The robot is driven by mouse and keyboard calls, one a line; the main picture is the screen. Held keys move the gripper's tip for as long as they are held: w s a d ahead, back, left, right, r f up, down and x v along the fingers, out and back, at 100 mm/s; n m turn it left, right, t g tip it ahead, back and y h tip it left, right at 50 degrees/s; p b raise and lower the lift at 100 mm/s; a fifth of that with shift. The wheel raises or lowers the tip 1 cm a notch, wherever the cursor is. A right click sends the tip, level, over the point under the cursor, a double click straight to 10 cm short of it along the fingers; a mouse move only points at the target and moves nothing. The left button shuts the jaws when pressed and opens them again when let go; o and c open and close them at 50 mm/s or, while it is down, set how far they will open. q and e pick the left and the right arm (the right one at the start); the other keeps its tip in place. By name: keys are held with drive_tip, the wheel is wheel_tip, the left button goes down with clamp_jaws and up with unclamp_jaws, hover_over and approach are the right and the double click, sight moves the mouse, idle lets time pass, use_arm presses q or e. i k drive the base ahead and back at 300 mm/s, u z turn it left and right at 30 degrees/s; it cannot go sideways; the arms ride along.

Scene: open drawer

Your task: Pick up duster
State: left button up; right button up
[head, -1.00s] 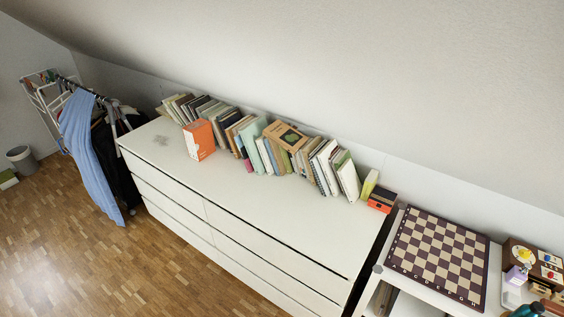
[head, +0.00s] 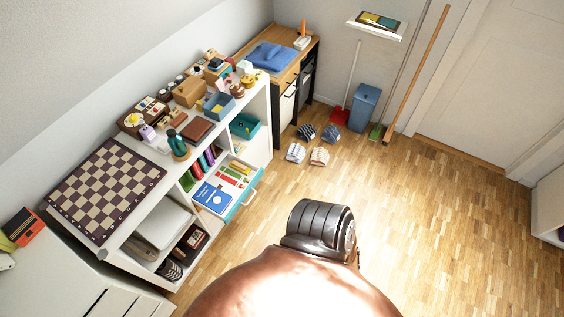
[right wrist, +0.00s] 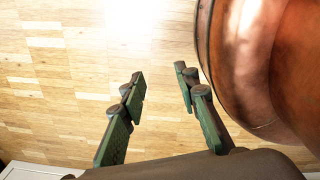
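I cannot make out a duster for certain in either view. In the head view, a long-handled tool with a red head (head: 340,116) stands by the far wall, left of a blue bin (head: 364,108). A broom with a green head (head: 376,131) and a wooden-handled broom (head: 415,70) lean to the right of the bin. My right gripper (right wrist: 162,86) shows in the right wrist view with its two green fingers apart and nothing between them, above the wood floor. My left gripper is not in view.
A white shelf unit stands at left, with a chessboard (head: 107,189), boxes and small items on top. Its open drawer (head: 243,204) sticks out, holding books. A desk with a blue cushion (head: 271,56) is behind. The floor (head: 440,220) at right is clear.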

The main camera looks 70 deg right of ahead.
sight(234, 164)
drive_tip(key=z, duration=1.9)
